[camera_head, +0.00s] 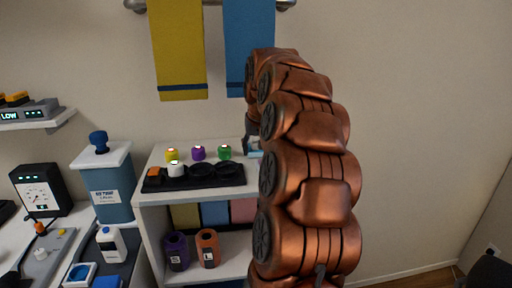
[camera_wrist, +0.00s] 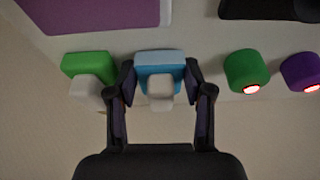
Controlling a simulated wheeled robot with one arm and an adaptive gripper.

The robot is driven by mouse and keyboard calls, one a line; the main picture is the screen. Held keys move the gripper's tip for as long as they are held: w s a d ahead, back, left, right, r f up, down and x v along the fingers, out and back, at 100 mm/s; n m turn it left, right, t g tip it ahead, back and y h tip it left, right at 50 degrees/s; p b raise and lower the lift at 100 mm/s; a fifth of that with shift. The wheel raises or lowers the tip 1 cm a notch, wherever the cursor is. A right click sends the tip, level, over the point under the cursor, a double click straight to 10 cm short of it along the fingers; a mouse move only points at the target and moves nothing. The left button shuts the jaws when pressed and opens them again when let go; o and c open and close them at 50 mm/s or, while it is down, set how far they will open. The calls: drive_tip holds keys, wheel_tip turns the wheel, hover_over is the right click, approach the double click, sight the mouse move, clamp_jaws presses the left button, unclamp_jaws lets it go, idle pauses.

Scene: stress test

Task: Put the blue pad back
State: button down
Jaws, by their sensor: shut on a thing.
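A blue pad (camera_wrist: 158,70) with a pale knob-like handle shows in the wrist view, between the two fingers of my gripper (camera_wrist: 160,98). The fingers are closed against its sides. The pad is at the wall-side edge of the white shelf top; I cannot tell whether it rests there or hangs just above. A green pad (camera_wrist: 90,70) with a similar pale handle is left of it, apart from it. In the head view my copper arm hides most of my gripper and the pad.
A black tray (camera_head: 208,180) on the shelf top holds an orange block (camera_head: 154,173) and a white piece (camera_head: 176,169). Yellow (camera_head: 172,155), purple (camera_head: 198,153) and green (camera_head: 224,152) cylinders stand behind it. A purple mat (camera_wrist: 90,14) lies nearby. Towels (camera_head: 178,50) hang above.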

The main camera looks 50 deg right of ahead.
drive_tip(key=shift+f, duration=0.25)
drive_tip(key=c, duration=0.7)
unclamp_jaws()
drive_tip(key=shift+c, duration=0.2)
drive_tip(key=shift+r, duration=0.15)
drive_tip(key=shift+r, duration=0.15)
drive_tip(key=b+v, duration=0.2)
drive_tip(key=v, duration=1)
